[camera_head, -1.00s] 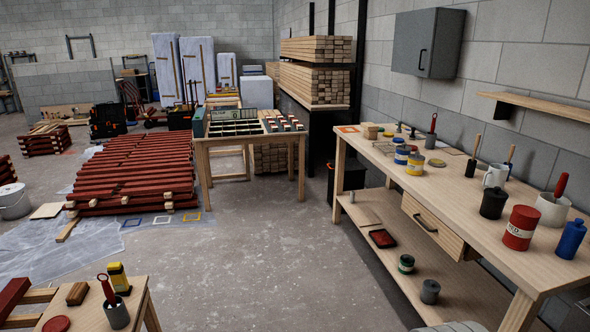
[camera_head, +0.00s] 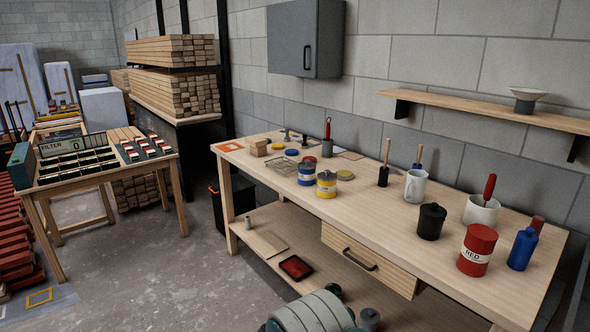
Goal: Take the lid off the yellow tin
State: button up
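The yellow tin (camera_head: 326,187) stands upright on the wooden workbench (camera_head: 400,220), just right of a blue tin (camera_head: 306,175). It has a pale label band and a greyish top; at this size I cannot make out the lid's edge. A flat yellowish disc (camera_head: 345,175) lies on the bench close behind it to the right. My gripper is not in view; only a rounded grey part of my own body shows at the bottom edge, below the bench.
A black pot (camera_head: 431,222), white mug (camera_head: 415,186), red tin (camera_head: 477,250) and blue bottle (camera_head: 522,249) stand to the right on the bench. A drawer (camera_head: 368,257) sits under its front edge. Open floor (camera_head: 170,265) lies to the left.

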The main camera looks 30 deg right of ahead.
aim_at(327, 175)
jog(key=i+z, duration=0.1)
jog(key=i, duration=1.35)
jog(key=i+z, duration=0.4)
jog(key=i+j+z, duration=0.25)
jog(key=i+z, duration=0.15)
jog(key=i+l+z, duration=0.1)
jog(key=z, duration=0.35)
jog(key=i+z, duration=0.3)
jog(key=z, duration=0.15)
jog(key=i+j+z, duration=0.1)
jog(key=i+z, duration=0.15)
jog(key=z, duration=0.25)
jog(key=i+j+z, duration=0.15)
jog(key=z, duration=0.3)
